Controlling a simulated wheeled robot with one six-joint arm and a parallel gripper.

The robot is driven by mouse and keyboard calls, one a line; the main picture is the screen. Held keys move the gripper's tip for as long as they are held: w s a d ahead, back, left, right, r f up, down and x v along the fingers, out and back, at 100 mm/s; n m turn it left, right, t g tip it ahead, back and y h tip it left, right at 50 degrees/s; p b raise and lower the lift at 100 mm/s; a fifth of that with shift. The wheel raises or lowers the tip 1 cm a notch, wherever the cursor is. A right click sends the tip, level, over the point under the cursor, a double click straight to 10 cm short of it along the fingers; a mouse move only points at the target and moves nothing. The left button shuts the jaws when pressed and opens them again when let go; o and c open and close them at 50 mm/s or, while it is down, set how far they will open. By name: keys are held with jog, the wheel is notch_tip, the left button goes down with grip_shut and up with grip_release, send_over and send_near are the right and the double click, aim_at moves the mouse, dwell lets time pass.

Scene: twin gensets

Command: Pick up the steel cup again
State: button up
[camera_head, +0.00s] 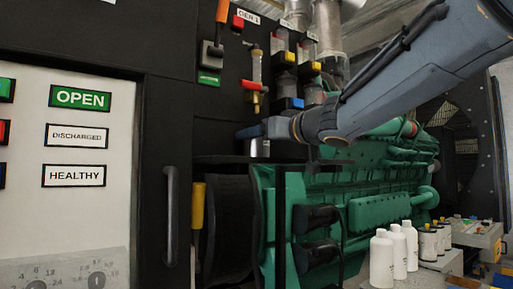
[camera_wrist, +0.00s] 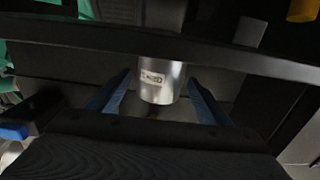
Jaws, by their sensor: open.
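The steel cup (camera_wrist: 163,84) is a shiny metal cylinder with a small white label. In the wrist view it sits between the two blue fingers of my gripper (camera_wrist: 160,98), with a visible gap on each side. A dark bar crosses the view and hides part of the cup's far end. In the head view, the cup (camera_head: 260,148) shows just below my gripper (camera_head: 249,131), at the dark shelf in front of the green engine. My gripper is open around the cup. Contact with the fingers is not visible.
The dark shelf edge (camera_head: 232,159) runs beside the cup. A panel with valves and coloured fittings (camera_head: 255,75) rises behind it. The green engine (camera_head: 385,170) lies to the right. White bottles (camera_head: 382,262) stand at lower right. A cabinet with an OPEN sign (camera_head: 80,97) is at left.

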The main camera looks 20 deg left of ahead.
jog(key=c, duration=1.3)
jog(key=shift+r, duration=0.1)
